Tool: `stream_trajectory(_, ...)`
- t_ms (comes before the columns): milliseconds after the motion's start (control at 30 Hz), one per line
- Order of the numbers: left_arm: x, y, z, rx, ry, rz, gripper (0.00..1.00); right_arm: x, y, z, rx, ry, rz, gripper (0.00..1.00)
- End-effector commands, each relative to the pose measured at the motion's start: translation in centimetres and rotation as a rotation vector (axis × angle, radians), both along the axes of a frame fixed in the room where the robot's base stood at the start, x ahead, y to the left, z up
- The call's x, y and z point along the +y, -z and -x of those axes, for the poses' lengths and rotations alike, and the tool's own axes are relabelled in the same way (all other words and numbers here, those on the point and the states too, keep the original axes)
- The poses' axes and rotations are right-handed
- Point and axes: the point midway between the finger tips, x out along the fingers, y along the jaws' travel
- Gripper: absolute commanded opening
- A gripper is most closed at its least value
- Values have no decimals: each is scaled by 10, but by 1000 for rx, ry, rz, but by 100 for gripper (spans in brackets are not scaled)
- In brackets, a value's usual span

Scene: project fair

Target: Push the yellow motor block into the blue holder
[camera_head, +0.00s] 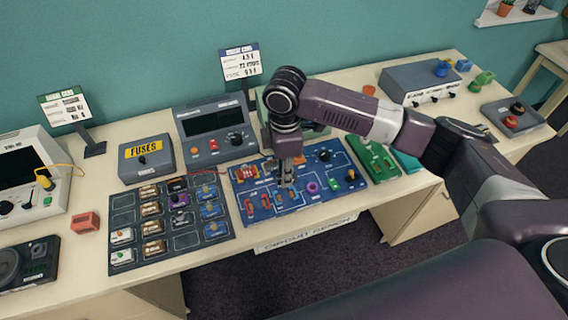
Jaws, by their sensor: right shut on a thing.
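My right gripper (286,181) points straight down over the middle of the blue circuit board (318,207). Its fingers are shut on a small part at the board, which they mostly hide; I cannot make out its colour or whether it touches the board. The blue board carries red, orange, purple and green parts and a black knob. I cannot single out a yellow motor block or a separate blue holder on it. My left gripper is not in view.
Left of the board lies a dark tray (187,243) with several small blocks in compartments. A grey fuse box (147,162) and a grey meter (212,133) stand behind. Green modules (375,160) lie to the right. The bench's front edge is close to the board.

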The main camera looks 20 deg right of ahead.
Motion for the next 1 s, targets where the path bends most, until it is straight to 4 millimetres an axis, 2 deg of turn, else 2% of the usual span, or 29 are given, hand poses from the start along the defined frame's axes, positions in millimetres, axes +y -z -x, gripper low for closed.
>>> stream_trajectory(133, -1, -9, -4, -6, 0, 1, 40, 0, 3, -5, 1, -102, 1, 0)
stream_trajectory(367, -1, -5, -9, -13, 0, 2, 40, 0, 10, -7, 0, -139, 0, 0)
stream_trajectory(567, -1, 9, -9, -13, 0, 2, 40, 0, 21, -7, -1, -137, 1, 0)
stream_trajectory(1000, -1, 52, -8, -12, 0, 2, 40, 0, 57, -7, -1, -137, 0, 0)
